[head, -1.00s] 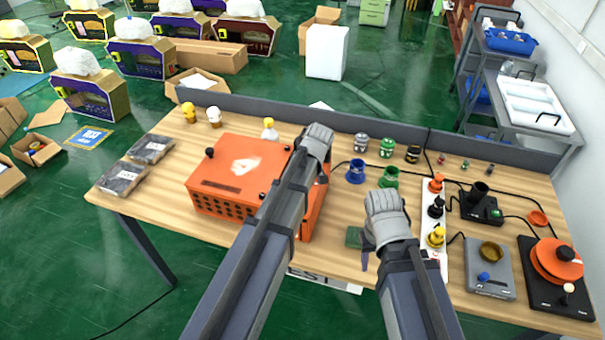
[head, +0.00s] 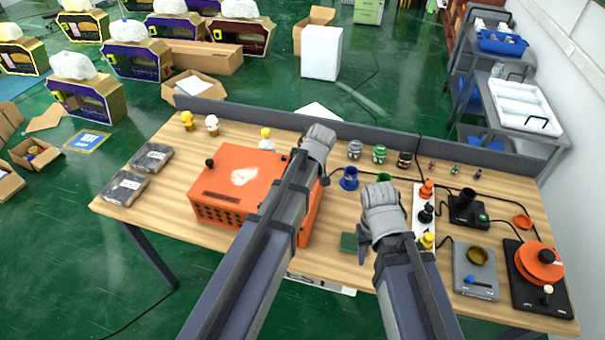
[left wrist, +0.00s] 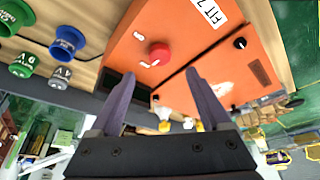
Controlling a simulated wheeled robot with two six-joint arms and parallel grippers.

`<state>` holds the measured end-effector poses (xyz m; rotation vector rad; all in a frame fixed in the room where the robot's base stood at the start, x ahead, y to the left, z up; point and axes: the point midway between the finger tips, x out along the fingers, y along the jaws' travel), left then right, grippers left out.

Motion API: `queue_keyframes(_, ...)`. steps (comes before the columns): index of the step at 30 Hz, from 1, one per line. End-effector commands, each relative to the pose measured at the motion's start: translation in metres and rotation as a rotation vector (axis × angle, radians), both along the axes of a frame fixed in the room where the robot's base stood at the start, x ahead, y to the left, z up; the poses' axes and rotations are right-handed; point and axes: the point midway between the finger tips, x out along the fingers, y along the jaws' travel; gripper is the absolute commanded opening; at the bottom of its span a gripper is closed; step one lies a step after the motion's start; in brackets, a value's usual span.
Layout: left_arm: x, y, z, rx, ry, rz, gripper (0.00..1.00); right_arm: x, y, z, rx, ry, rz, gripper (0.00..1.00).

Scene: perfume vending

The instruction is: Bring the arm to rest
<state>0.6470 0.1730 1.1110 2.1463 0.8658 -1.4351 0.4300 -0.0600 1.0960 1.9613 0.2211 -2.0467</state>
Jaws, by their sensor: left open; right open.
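My left arm reaches over the orange box (head: 225,165), with its gripper (head: 324,178) above the box's right end. In the left wrist view the two dark fingers (left wrist: 163,88) are spread apart with nothing between them; the orange box (left wrist: 185,30) and its red knob lie beyond. My right gripper (head: 364,250) hangs over the table between the box and the white strip (head: 421,222). Its fingertips are partly hidden by its own grey housing. No held object shows in it.
A blue cup (head: 349,178) and a green cup (head: 385,178) stand near my right gripper. Small lidded jars (head: 379,154) line the back by a grey partition (head: 345,127). Devices with an orange disc (head: 539,262) fill the right end. The table's front left (head: 165,205) is bare.

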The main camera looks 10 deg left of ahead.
Motion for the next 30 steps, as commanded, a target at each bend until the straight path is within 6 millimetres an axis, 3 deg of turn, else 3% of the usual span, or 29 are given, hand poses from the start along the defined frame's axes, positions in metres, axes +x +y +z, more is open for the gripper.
queue_keyframes(7,0.0,0.0,-0.001,0.0,0.001,-0.001,0.81,0.0,0.0,-0.001,0.0,0.0,0.0,0.5)
queue_keyframes(10,-0.013,-0.009,-0.011,0.002,0.028,-0.052,0.81,0.0,0.0,-0.01,0.0,0.0,0.001,0.5)
queue_keyframes(14,-0.063,-0.04,-0.044,0.012,0.142,-0.269,0.81,0.0,0.0,-0.037,-0.001,0.0,0.003,0.5)
queue_keyframes(21,-0.17,-0.093,-0.096,0.009,0.38,-0.785,0.81,0.0,0.0,-0.082,-0.002,0.0,0.009,0.5)
queue_keyframes(25,-0.204,-0.107,-0.108,-0.001,0.452,-0.972,0.81,0.0,0.0,-0.093,-0.002,0.001,0.011,0.5)
queue_keyframes(30,-0.218,-0.113,-0.111,-0.007,0.484,-1.062,0.81,0.0,0.0,-0.095,-0.003,0.0,0.011,0.5)
